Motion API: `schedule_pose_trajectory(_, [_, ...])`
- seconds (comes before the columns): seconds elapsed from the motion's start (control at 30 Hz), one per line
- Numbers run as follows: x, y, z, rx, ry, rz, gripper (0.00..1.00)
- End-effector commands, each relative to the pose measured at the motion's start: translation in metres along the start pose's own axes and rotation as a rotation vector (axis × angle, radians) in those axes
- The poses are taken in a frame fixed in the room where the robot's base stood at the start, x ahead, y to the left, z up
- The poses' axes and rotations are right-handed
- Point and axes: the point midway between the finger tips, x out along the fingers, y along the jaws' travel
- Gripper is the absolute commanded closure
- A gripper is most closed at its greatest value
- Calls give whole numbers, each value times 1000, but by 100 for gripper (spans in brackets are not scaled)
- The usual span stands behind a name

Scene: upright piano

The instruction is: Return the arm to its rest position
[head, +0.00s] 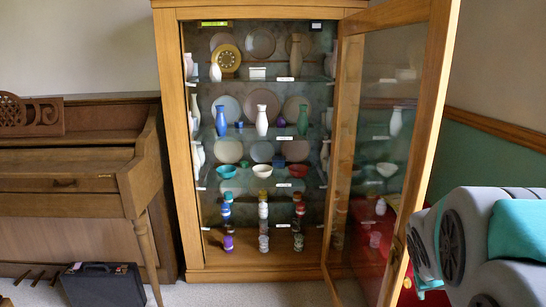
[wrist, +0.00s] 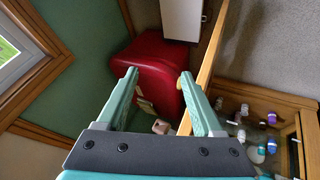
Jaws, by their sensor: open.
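My gripper (wrist: 159,76) is open in the wrist view, with its two teal fingers wide apart and nothing between them. It points toward a red object (wrist: 160,52) in the corner by the green wall; how far apart they are I cannot tell. In the head view my grey and teal arm (head: 480,245) fills the lower right and mostly hides the gripper. The arm is to the right of the cabinet's open glass door (head: 438,110).
The wooden display cabinet (head: 174,130) holds vases, bowls and plates on its shelves. Its door edge (wrist: 209,58) runs close to the right finger in the wrist view. A piano (head: 70,165) and a black case (head: 103,285) stand left. A white box (wrist: 181,20) is ahead.

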Motion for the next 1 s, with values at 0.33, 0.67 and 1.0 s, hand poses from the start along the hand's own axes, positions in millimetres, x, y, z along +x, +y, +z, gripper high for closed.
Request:
schedule_pose_trajectory(0.33, [-82,-103,144,-50,-359,-247,32])
schedule_pose_trajectory(0.67, [-141,-148,230,-147,-572,-402,32])
schedule_pose_trajectory(1.0, [-146,-150,237,-156,-588,-413,32])
